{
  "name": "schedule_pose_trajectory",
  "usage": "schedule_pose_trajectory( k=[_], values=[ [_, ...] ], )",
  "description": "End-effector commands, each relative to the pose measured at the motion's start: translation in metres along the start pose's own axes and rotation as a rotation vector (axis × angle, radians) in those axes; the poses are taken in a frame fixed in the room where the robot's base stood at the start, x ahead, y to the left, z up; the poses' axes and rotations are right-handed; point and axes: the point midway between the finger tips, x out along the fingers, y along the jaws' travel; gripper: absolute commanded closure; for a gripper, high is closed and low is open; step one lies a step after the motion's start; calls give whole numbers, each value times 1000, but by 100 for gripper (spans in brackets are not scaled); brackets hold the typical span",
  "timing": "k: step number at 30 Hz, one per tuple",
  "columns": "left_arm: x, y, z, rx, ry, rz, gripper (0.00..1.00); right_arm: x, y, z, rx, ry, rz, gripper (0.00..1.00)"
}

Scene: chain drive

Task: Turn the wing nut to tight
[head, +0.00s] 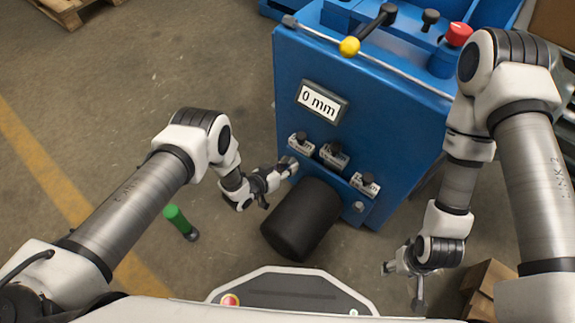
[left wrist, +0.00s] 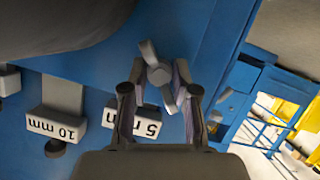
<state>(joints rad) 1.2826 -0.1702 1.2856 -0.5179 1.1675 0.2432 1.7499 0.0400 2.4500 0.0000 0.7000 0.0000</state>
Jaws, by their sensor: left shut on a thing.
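The grey wing nut (left wrist: 159,75) shows in the left wrist view on the blue machine face, its two wings tilted. My left gripper (left wrist: 162,92) has its fingers on either side of it and is shut on it. In the head view my left gripper (head: 286,170) is at the lower left of the blue machine (head: 370,100), where it mostly hides the nut. My right gripper (head: 403,286) hangs open and empty right of the black cylinder, away from the machine face.
The machine's display (head: 321,102) reads 0 mm. Several labelled grey pieces hang below it, including a 5 mm one (left wrist: 148,124) and a 10 mm one (left wrist: 55,125). A black cylinder (head: 301,220) juts out beside my left gripper. A green-handled object (head: 177,219) is on the floor.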

Motion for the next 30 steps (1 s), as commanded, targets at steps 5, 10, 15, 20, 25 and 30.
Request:
schedule_pose_trajectory(
  k=[5,10,15,20,25,30],
  values=[
    [0,0,0,-1,0,-1,100,0,0,0,0,0,0,43],
    [0,0,0,-2,0,0,59,0,0,0,0,0,0,43],
    [0,0,0,-2,0,0,59,0,0,0,0,0,0,43],
    [-10,-1,0,-3,-2,-1,59,0,0,0,0,0,0,43],
    [-48,-2,0,-4,-4,-2,59,0,0,0,0,0,0,43],
    [-91,-1,0,-5,-3,-3,59,0,0,0,0,0,0,43]
  ],
)
